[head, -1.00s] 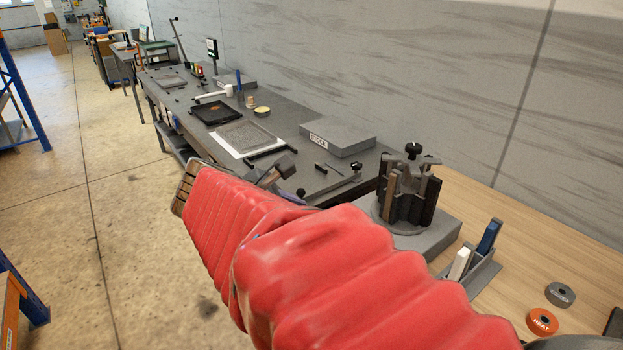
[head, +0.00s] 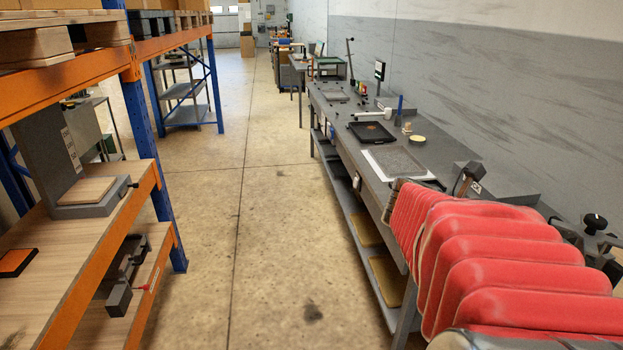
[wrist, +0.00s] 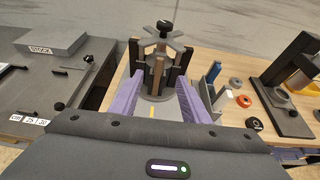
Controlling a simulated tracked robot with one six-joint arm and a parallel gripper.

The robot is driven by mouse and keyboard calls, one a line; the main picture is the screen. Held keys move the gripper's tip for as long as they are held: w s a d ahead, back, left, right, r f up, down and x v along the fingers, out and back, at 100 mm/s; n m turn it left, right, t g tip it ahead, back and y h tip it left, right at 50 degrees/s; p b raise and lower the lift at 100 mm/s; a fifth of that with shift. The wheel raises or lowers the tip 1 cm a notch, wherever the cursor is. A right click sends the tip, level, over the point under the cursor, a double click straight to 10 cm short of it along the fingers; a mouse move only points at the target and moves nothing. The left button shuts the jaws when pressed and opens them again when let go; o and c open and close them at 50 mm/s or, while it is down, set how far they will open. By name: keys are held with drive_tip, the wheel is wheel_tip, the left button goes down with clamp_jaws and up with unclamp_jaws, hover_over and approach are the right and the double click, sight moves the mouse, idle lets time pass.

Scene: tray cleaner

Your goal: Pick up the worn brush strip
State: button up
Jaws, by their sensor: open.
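A dark rotor-like fixture (wrist: 146,78) with a black knob on top and upright strips around it stands on a grey base in the wrist view. One strip is brown (wrist: 158,68) and the others are dark; I cannot tell for certain which is the worn brush strip. My gripper (wrist: 158,88) is open, its purple fingers apart, with the fixture seen between and beyond them. No strip is held. In the head view my red-sleeved arm hides the gripper and most of the fixture; its black knob (head: 595,222) shows at the right edge.
Beside the fixture are a small holder with a blue block (wrist: 214,72), an orange ring (wrist: 236,82) and a dark stand (wrist: 288,85). A grey block marked STOCK (wrist: 52,41) lies left. An orange shelf rack (head: 150,182) stands left; the aisle floor (head: 240,230) is clear.

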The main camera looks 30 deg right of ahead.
drive_tip(key=x, duration=0.7)
drive_tip(key=shift+f, duration=0.1)
drive_tip(key=x, duration=0.5)
drive_tip(key=shift+d+f, duration=0.1)
drive_tip(key=shift+c, duration=0.2)
idle(0.5)
clamp_jaws()
idle(0.3)
